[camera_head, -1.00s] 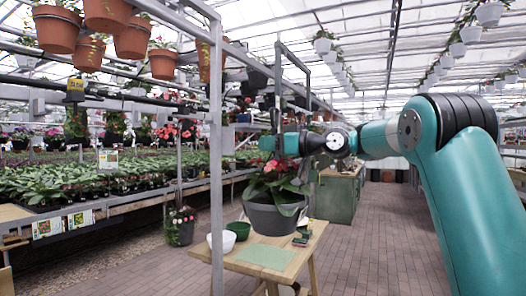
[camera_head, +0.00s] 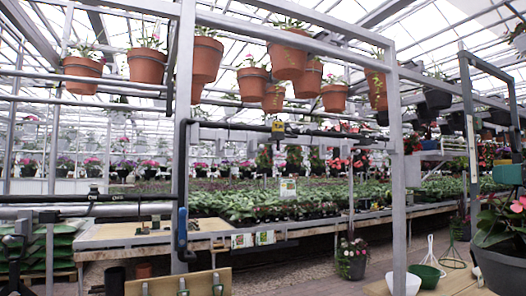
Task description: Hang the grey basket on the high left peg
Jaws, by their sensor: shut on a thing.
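The grey basket (camera_head: 497,262) shows at the right edge, cut off by the frame, with a leafy plant and pink-red flowers in it. It hangs upright, in front of the wooden table's right part. My gripper (camera_head: 499,173) is above the basket at the right edge, only partly in view, with teal wrist parts showing. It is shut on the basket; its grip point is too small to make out. I cannot pick out the high left peg with certainty among the metal posts and rails.
A metal frame (camera_head: 398,165) with an upright post and long beam stands mid-right. Several terracotta pots (camera_head: 288,57) hang overhead. A black rail (camera_head: 240,126) crosses the left. A wooden table (camera_head: 455,283) holds white and green bowls. Plant benches fill the back.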

